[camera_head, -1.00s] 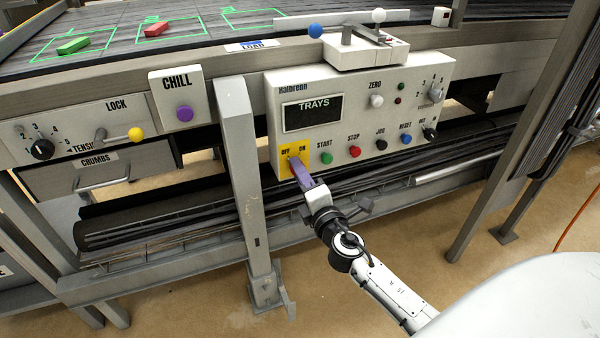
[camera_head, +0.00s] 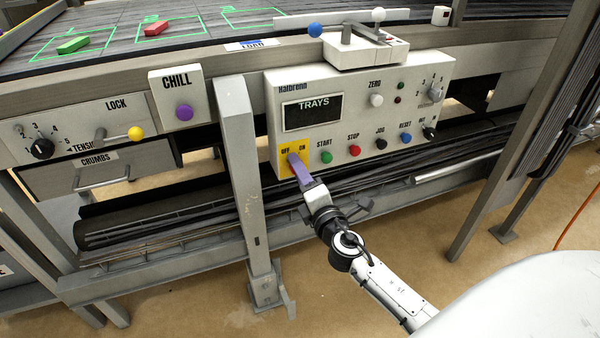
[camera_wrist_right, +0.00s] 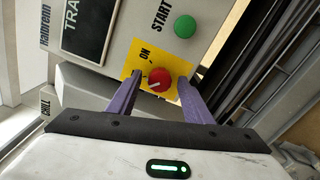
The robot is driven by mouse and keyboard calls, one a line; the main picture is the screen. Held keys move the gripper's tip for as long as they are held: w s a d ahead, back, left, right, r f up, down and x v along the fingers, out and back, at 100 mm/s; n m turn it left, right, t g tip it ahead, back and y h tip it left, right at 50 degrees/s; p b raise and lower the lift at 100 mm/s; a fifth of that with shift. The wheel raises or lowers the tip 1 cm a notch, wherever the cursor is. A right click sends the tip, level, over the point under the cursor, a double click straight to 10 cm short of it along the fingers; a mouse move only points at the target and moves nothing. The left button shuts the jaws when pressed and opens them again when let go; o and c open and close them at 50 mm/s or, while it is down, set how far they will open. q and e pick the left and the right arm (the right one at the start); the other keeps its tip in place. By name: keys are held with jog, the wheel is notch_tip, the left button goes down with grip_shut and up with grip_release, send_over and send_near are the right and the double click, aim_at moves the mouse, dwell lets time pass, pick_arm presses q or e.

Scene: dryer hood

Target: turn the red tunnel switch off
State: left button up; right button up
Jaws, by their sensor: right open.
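The red tunnel switch (camera_wrist_right: 159,79) is a round knob on a yellow plate (camera_wrist_right: 134,73) in the right wrist view. A white mark on the knob points to the lower left of that view. The plate's ON label shows beside the knob; OFF is hidden there but shows in the head view (camera_head: 285,151). My right gripper (camera_wrist_right: 161,80) is open, with its purple fingers on either side of the knob. I cannot tell whether they touch it. In the head view the right gripper (camera_head: 295,160) covers the knob. My left gripper is not in view.
The panel (camera_head: 365,85) also carries a green START button (camera_head: 327,157), a red STOP button (camera_head: 354,151) and other controls. A grey post (camera_head: 243,180) stands just left of my right gripper. The CHILL box (camera_head: 178,98) is farther left.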

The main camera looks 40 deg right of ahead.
pick_arm(q)
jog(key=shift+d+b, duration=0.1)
jog(key=shift+b, duration=0.45)
pick_arm(e)
jog(key=v, duration=1)
jog(key=shift+s, duration=0.15)
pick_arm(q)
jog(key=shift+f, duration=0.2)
pick_arm(e)
jog(key=shift+a, duration=0.1)
jog(key=s+a+f+m+g+y, duration=0.7)
jog(key=s+a+f+m+g, duration=0.1)
jog(key=s+a+f+m, duration=0.85)
pick_arm(q)
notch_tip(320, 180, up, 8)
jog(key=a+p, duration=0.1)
jog(key=p, duration=1.2)
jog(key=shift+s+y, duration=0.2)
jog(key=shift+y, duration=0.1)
pick_arm(e)
notch_tip(320, 180, up, 8)
jog(key=s+g, duration=0.1)
jog(key=shift+a, duration=0.35)
